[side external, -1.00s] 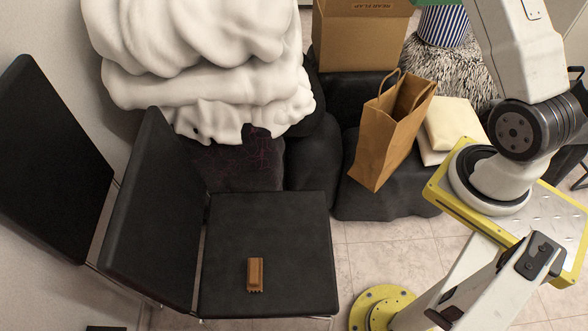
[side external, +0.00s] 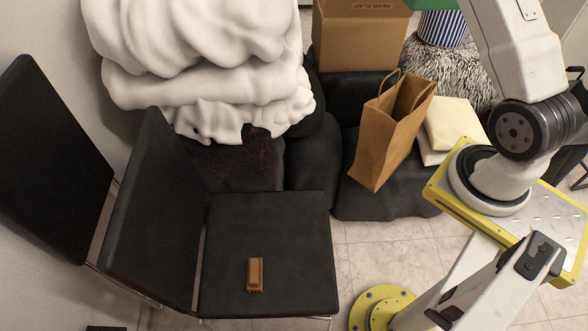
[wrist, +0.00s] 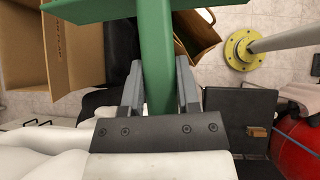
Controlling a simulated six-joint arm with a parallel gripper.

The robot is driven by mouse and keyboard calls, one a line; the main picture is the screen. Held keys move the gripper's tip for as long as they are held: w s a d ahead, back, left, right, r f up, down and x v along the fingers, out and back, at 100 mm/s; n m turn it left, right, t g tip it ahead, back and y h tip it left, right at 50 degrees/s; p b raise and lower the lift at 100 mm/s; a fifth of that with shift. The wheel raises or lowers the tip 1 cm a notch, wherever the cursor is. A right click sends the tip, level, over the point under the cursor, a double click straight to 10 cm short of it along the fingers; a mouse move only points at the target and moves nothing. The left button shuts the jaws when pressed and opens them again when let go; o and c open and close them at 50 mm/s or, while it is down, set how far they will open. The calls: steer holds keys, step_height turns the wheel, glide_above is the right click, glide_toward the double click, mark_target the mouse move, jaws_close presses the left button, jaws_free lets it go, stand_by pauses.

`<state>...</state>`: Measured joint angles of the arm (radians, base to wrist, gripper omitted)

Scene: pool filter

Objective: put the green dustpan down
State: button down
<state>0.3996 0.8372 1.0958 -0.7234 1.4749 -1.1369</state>
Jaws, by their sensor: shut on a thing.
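The green dustpan (wrist: 155,60) runs up the middle of the wrist view, its handle between the two grey fingers of my gripper (wrist: 159,85). The gripper is shut on that handle. The dustpan's wider part crosses the top of the view and is cut off by the frame edge. In the side external view only a small green piece of the dustpan (side external: 426,4) shows at the top edge, right of the cardboard box. My gripper is outside that view. I see nothing supporting the dustpan; its height cannot be told.
An open cardboard box (side external: 360,38) stands on dark lumpy seating. A brown paper bag (side external: 385,140) and cream cushions (side external: 452,128) are nearby. A black chair (side external: 290,225) holds a small brown block (side external: 255,274). White bedding (side external: 200,60) is piled left. Some tiled floor (side external: 365,255) is clear.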

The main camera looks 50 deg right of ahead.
steer(key=s+a+f+m+g+y, duration=0.1)
steer(key=s+a+f+m+y, duration=0.25)
steer(key=a+f+m, duration=0.45)
steer(key=s+a+f+m+y, duration=0.2)
steer(key=a+f+m+y, duration=0.2)
steer(key=a+f, duration=0.85)
steer(key=s+a+f+m+g+y, duration=0.1)
steer(key=s+a+f+m+y, duration=0.45)
steer(key=f, duration=0.75)
steer(key=s+a+f+m+t+y, duration=0.2)
steer(key=a+f+m+t, duration=0.5)
steer(key=f+m, duration=0.35)
steer(key=s+f+m+t+h, duration=0.2)
steer(key=s+f+m+t, duration=0.4)
steer(key=s, duration=0.6)
steer(key=shift+a+f+m, duration=0.45)
steer(key=shift+f+m, duration=0.8)
steer(key=shift+m, duration=0.45)
steer(key=shift+f, duration=2.3)
